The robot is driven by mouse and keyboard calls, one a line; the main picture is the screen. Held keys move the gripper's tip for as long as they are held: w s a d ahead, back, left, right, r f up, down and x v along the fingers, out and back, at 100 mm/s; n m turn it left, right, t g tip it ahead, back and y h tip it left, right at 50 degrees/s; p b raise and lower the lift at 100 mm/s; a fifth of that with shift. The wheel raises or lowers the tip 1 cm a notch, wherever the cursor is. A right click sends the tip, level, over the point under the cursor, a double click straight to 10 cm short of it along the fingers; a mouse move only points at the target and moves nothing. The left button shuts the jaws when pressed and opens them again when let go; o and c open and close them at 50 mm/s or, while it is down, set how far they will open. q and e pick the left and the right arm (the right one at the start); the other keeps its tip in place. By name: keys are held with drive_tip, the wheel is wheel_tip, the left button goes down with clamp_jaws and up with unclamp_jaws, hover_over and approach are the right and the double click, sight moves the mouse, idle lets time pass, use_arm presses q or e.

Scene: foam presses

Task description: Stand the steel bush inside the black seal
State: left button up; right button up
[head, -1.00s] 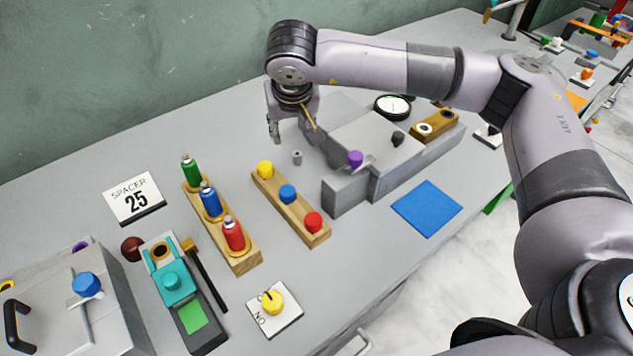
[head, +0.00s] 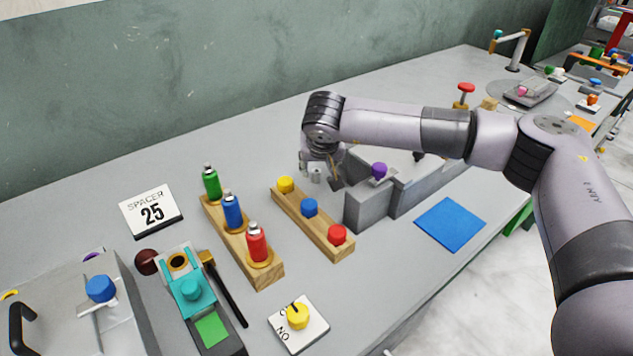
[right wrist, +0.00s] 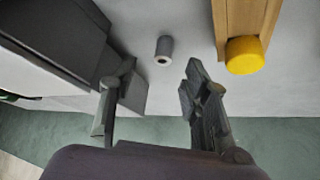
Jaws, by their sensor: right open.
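The steel bush (head: 316,176) is a small grey hollow cylinder standing upright on the grey table, left of the grey press block. The right wrist view shows it (right wrist: 164,50) with a dark hole in its top. My right gripper (head: 321,174) is open above and beside it. In the right wrist view the open fingers (right wrist: 160,77) stand on either side of the bush's line, with the bush beyond their tips, apart from both. I cannot pick out the black seal with certainty. My left gripper is not in view.
A wooden rack with yellow, blue and red knobs (head: 325,234) stands close by. The grey press block (head: 368,208) with a purple knob is on the other side. A rack of bottles (head: 267,274), a teal device (head: 186,291) and a blue mat (head: 450,224) lie around.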

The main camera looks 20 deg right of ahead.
sight(316, 172)
drive_tip(key=b+x, duration=0.1)
drive_tip(key=x, duration=0.1)
drive_tip(key=b+x, duration=0.1)
drive_tip(key=x, duration=0.2)
drive_tip(key=shift+w+a, duration=0.15)
drive_tip(key=shift+a, duration=0.1)
drive_tip(key=shift+w+f, duration=0.25)
drive_tip(key=shift+w, duration=0.05)
drive_tip(key=shift+s+r, duration=0.1)
drive_tip(key=shift+c, duration=0.6)
clamp_jaws()
